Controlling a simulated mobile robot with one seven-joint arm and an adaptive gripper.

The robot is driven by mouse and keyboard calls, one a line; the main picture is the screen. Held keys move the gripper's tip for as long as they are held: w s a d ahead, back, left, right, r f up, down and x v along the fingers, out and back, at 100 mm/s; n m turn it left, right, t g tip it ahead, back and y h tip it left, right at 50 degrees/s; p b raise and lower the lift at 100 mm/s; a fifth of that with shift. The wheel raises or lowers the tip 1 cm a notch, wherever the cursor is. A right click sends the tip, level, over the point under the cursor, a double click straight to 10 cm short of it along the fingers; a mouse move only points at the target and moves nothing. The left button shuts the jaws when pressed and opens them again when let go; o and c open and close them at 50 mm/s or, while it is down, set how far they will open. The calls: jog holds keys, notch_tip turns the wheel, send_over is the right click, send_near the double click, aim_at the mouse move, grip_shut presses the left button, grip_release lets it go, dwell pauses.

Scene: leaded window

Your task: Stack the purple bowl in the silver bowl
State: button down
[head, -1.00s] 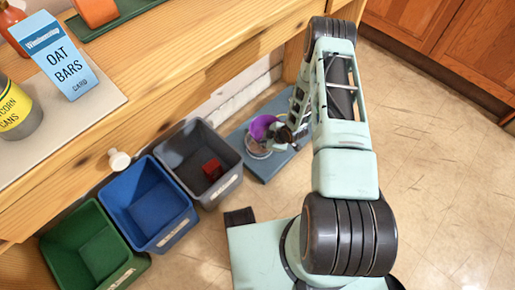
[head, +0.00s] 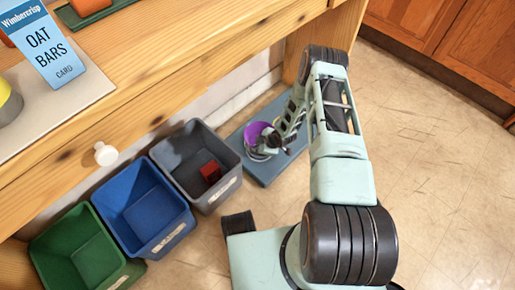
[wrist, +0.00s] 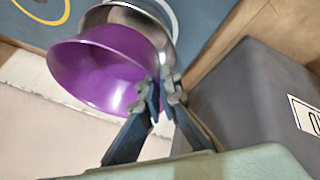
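The purple bowl (wrist: 105,68) is in my gripper (wrist: 163,90), whose fingers are closed on its rim in the wrist view. The silver bowl (wrist: 155,33) shows behind the purple bowl, which hides much of it. In the head view the purple bowl (head: 256,131) appears tilted, over or against the silver bowl (head: 258,155). My gripper (head: 272,143) is at the purple bowl's right side. I cannot tell whether the two bowls touch.
The silver bowl is on a blue-grey mat (head: 264,175) on the floor. A grey bin (head: 222,190) with a red block (head: 210,172) stands left of it, then a blue bin (head: 165,237) and a green bin (head: 112,262). A wooden counter (head: 190,65) overhangs behind.

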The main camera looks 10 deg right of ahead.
jog(key=shift+f, duration=0.2)
jog(key=shift+f, duration=0.35)
jog(key=c, duration=2.2)
grip_release()
jog(key=shift+o, duration=0.2)
jog(key=shift+r, duration=0.3)
jog(key=p+v, duration=0.4)
jog(key=v, duration=0.8)
jog(key=shift+r+p, duration=0.25)
jog(key=shift+p, duration=0.1)
